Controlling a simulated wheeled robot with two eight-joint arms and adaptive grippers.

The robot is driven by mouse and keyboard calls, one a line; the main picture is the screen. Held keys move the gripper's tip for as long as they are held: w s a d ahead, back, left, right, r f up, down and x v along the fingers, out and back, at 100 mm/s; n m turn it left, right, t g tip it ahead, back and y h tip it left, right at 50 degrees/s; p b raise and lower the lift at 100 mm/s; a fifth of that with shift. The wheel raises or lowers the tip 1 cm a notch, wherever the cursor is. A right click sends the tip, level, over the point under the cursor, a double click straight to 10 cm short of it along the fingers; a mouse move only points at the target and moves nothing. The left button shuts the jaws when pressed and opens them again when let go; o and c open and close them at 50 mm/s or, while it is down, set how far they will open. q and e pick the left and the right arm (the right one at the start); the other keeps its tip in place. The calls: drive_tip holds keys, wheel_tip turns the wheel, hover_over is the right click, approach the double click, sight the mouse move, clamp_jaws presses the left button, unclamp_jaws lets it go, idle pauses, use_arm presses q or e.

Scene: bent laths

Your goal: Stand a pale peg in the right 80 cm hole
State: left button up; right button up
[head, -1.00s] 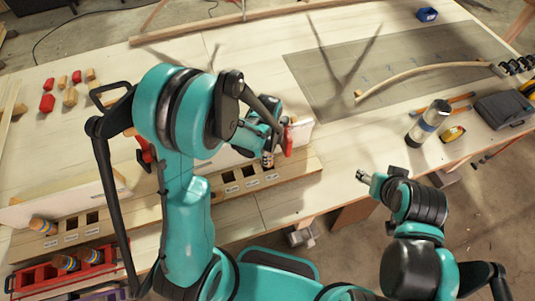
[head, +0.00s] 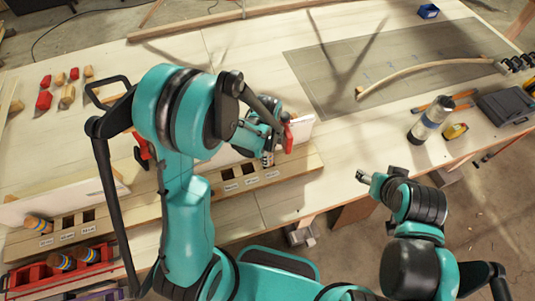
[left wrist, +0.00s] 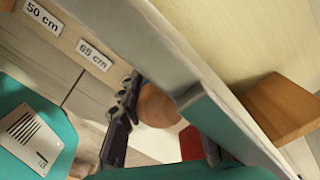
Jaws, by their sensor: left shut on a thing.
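My left gripper (head: 268,158) is shut on a pale wooden peg (left wrist: 156,106), whose rounded end shows beside the dark finger in the left wrist view. In the head view it is low over the right end of the hole strip (head: 293,163), by the rightmost label. The fingers hide that hole, so I cannot tell whether the peg is in it. Left wrist labels read 50 cm (left wrist: 42,16) and 65 cm (left wrist: 93,55). My right gripper (head: 363,177) is off the table's front edge, apparently empty; its jaw opening is too small to tell.
A white upright board (head: 299,131) stands close behind the strip. Banded pegs (head: 60,262) lie in a red tray (head: 38,274), and another (head: 38,224) stands at the strip's left end. A bottle (head: 430,121) and a curved lath (head: 425,71) are at right.

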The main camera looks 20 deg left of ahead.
use_arm(q)
drive_tip(key=shift+f, duration=0.2)
drive_tip(key=o, duration=1.3)
drive_tip(key=shift+r, duration=0.1)
drive_tip(key=shift+r+p, duration=0.75)
drive_tip(key=shift+r, duration=0.5)
drive_tip(key=shift+w+a+r+p, duration=0.1)
drive_tip(key=shift+r+p, duration=2.05)
drive_tip(key=shift+r, duration=1.05)
